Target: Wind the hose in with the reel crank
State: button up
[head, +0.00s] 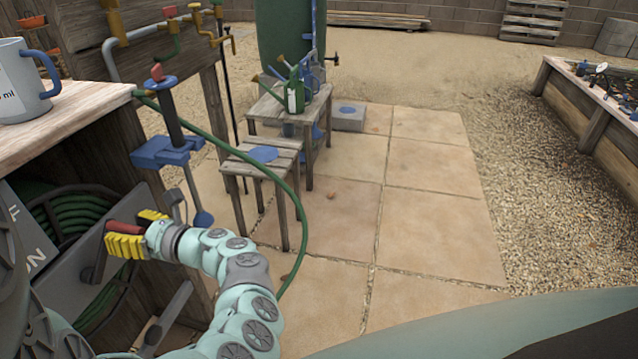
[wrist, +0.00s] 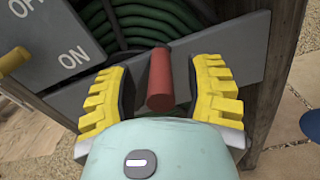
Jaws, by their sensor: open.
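The hose reel with its coiled green hose (head: 72,215) sits in the wooden cabinet at the left, behind a grey panel; the coil also shows in the wrist view (wrist: 140,20). The red crank handle (head: 126,227) sticks out in front of the panel. In the wrist view the red handle (wrist: 160,82) lies between the yellow fingers of my gripper (wrist: 160,90), with gaps on both sides. My gripper (head: 138,232) is open around the handle.
A mug (head: 22,82) stands on the wooden top (head: 75,115) at the left. A blue-handled tool (head: 170,145) is beside the cabinet. Small wooden tables (head: 265,165) stand behind it. A raised bed (head: 590,115) is at the right. The paving (head: 430,220) in the middle is clear.

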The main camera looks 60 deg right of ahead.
grip_shut()
dwell(0.3)
jog(key=shift+s, duration=0.1)
dwell(0.4)
